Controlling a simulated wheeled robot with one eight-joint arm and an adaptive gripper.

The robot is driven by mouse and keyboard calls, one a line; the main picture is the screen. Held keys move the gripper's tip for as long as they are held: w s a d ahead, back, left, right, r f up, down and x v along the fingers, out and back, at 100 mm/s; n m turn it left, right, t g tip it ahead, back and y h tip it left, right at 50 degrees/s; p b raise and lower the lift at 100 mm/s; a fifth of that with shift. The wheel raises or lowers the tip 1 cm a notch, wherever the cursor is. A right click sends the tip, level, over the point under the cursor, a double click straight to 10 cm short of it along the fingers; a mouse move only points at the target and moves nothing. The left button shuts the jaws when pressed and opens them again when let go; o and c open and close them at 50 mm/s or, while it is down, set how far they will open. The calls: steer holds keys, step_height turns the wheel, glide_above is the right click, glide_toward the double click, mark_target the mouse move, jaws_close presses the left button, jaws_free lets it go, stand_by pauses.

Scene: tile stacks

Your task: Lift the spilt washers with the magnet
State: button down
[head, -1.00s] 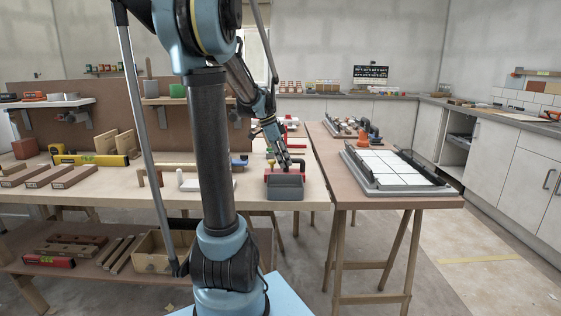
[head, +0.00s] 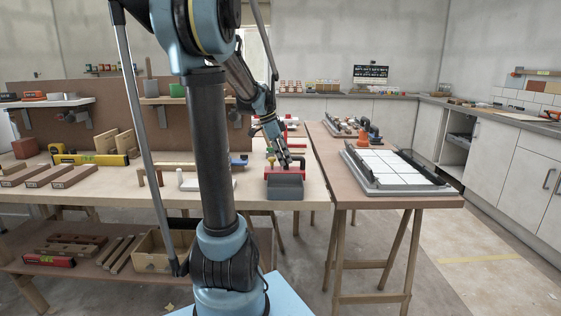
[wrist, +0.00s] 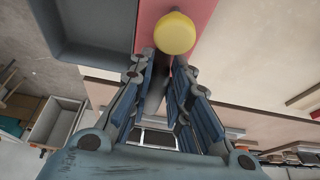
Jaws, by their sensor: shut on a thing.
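My gripper (head: 286,165) points down over the near right corner of the wooden bench, at a red piece (head: 301,172) behind a dark grey tray (head: 285,188). In the wrist view my gripper (wrist: 168,70) has its fingers close together on a dark narrow part (wrist: 156,82), which I take for the magnet's handle; the fingers hide most of it. A round yellow knob (wrist: 174,33) shows just beyond the fingertips, over a red surface. The grey tray (wrist: 95,35) is beside it. No washers can be made out.
A yellow level (head: 95,159) and wooden blocks lie on the bench (head: 258,200) to the left. A second table on the right holds a framed panel of white tiles (head: 385,167) and an orange-based tool (head: 364,143).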

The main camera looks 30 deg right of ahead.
steer(key=shift+r, duration=3.15)
